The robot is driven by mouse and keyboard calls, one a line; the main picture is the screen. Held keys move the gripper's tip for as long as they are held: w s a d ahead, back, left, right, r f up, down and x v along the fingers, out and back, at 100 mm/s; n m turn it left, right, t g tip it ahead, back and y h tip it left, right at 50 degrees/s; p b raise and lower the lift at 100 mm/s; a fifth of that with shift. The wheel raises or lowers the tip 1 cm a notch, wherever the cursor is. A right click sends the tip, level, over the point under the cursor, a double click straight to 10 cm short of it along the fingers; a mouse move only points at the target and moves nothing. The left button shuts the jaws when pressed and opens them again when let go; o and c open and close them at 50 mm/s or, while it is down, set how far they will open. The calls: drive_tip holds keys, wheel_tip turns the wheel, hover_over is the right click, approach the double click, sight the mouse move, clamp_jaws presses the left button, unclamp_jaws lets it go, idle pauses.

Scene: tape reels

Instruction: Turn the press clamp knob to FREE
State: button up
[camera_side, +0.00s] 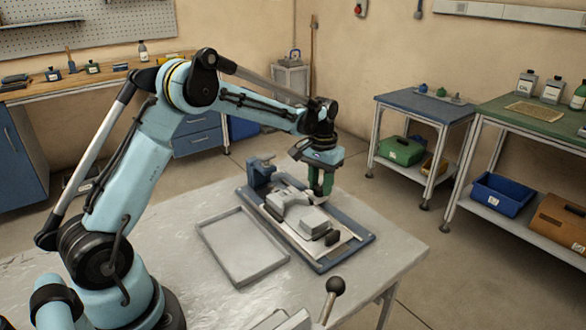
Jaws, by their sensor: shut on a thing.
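The press clamp fixture (283,228) lies on the grey table. It has a dark blue-grey base frame, a pale plate, grey blocks and a blue upright part (262,171) at its far left end. My gripper (320,190) points down over the far right side of the fixture, close to the grey blocks. It is shut, with dark green surfaces showing at its end. What it grips looks to be the press clamp knob, but it is mostly hidden. The knob's markings and its FREE position are too small to read here.
An empty grey tray (211,233) lies to the left of the fixture. A lever with a black ball (334,285) stands at the table's front edge. A blue side table (395,99) and a green bench (540,125) stand to the right, apart from the work table.

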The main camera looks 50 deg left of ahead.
sight(320, 186)
drive_tip(key=n, duration=0.5)
idle(0.5)
drive_tip(key=o, duration=1)
drive_tip(key=shift+o, duration=0.2)
wheel_tip(320, 186, up, 12)
